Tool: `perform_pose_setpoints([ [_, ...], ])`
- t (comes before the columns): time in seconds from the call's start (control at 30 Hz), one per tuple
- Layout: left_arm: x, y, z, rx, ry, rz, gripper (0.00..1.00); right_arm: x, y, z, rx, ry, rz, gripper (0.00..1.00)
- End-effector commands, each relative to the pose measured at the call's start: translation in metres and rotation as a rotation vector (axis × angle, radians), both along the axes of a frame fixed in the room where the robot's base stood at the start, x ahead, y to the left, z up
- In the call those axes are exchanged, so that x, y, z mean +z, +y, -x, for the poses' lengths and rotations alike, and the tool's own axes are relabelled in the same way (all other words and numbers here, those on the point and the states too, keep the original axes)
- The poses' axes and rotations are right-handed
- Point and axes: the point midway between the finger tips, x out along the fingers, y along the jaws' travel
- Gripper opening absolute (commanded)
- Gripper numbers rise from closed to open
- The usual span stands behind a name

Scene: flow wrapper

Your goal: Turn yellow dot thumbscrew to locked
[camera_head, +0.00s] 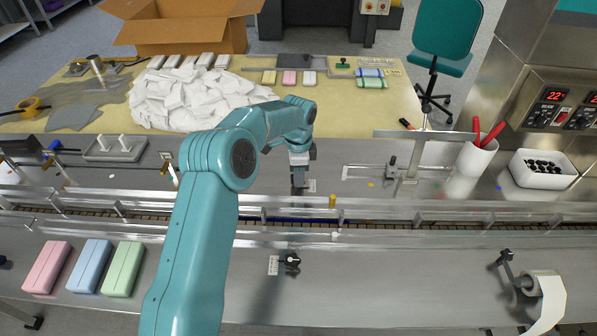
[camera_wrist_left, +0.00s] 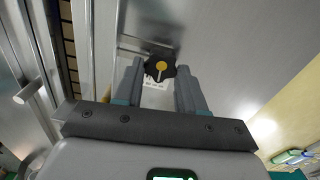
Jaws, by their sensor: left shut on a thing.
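The yellow dot thumbscrew (camera_wrist_left: 160,66) shows in the left wrist view as a black lobed knob with a yellow dot on top and a pale line running from the dot toward my gripper. A small white label plate (camera_wrist_left: 153,85) lies beside it, partly hidden; its marks are too small to read. My left gripper (camera_wrist_left: 160,70) has a finger on each side of the knob and is shut on it. In the head view my left gripper (camera_head: 299,184) points down at the steel deck behind the conveyor and hides the knob. My right gripper is not in view.
The conveyor rails (camera_head: 400,208) run across just in front of my gripper. Another black knob (camera_head: 291,262) with a label stands on the front deck. A bracket (camera_head: 390,165) and a white cup (camera_head: 472,160) with red handles stand to the right. Pink, blue and green blocks (camera_head: 90,266) lie front left.

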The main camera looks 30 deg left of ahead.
Motion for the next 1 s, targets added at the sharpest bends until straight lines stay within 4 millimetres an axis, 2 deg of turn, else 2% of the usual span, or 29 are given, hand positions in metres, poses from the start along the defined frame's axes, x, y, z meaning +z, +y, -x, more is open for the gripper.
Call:
perform_pose_setpoints([
  [0.3,-0.0039,-0.0008,0.0034,-0.097,0.013,0.002,0.09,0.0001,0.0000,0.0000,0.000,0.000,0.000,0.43],
  [0.77,-0.0040,-0.0006,0.0035,-0.111,0.013,0.002,0.09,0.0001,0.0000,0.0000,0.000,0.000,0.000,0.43],
  [0.8,-0.0040,-0.0006,0.0035,-0.111,0.013,0.002,0.43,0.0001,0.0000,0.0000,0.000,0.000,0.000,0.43],
  [0.87,-0.0040,-0.0007,0.0035,-0.111,0.013,0.002,0.62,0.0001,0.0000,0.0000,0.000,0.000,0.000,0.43],
  [0.9,-0.0036,-0.0007,0.0031,-0.111,0.012,0.002,0.65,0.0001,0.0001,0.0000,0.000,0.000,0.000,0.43],
  [1.0,-0.0025,-0.0005,0.0023,-0.110,0.008,0.001,0.65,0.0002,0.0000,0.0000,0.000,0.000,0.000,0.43],
])
